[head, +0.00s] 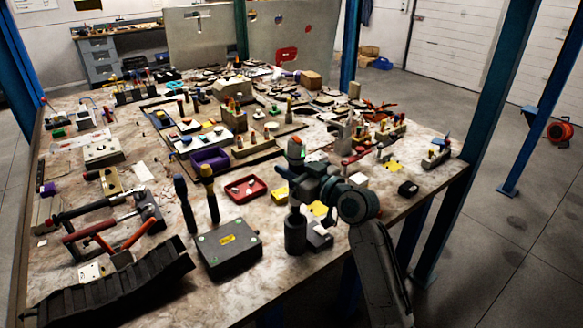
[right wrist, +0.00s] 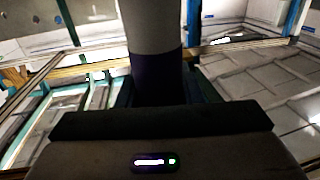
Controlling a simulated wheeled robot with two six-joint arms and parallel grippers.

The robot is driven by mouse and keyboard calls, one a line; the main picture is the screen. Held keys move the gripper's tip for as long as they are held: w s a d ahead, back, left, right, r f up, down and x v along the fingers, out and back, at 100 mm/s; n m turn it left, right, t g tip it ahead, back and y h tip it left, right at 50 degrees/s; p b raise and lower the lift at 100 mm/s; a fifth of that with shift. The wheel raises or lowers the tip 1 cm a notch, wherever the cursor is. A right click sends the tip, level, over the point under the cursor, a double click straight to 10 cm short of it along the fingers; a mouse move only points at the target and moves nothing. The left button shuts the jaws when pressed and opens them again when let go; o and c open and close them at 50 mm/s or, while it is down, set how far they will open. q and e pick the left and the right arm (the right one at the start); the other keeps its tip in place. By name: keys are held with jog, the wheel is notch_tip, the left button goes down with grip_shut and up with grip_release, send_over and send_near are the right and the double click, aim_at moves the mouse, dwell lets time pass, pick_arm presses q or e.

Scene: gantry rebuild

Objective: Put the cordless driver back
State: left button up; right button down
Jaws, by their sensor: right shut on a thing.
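The cordless driver (head: 295,149), grey with an orange band near its top, stands roughly upright in my right gripper (head: 294,178) near the table's front right edge. My right gripper is shut on it. In the right wrist view, a grey and dark round body (right wrist: 155,70) rises between the jaws. A dark upright cylinder (head: 295,235), which looks like a holder, stands right below the gripper beside a low dark block (head: 319,238). Whether the driver's lower end is inside it is hidden by my gripper. My left gripper is not in view.
A black box (head: 228,252) with a yellow label and a red tray (head: 245,188) lie left of the cylinder. A white block (head: 358,181) and yellow pieces lie near. The table (head: 395,208) is crowded.

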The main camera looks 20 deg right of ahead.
aim_at(292, 201)
jog(key=shift+f+b, duration=1.15)
jog(key=shift+f, duration=0.35)
jog(key=shift+f+b, duration=1.65)
jog(key=shift+f, duration=0.3)
jog(key=shift+f+b, duration=0.5)
jog(key=shift+f, duration=0.1)
jog(key=shift+f+b, duration=0.85)
jog(key=shift+f, duration=0.15)
jog(key=c, duration=0.9)
grip_release()
jog(key=shift+r, duration=0.1)
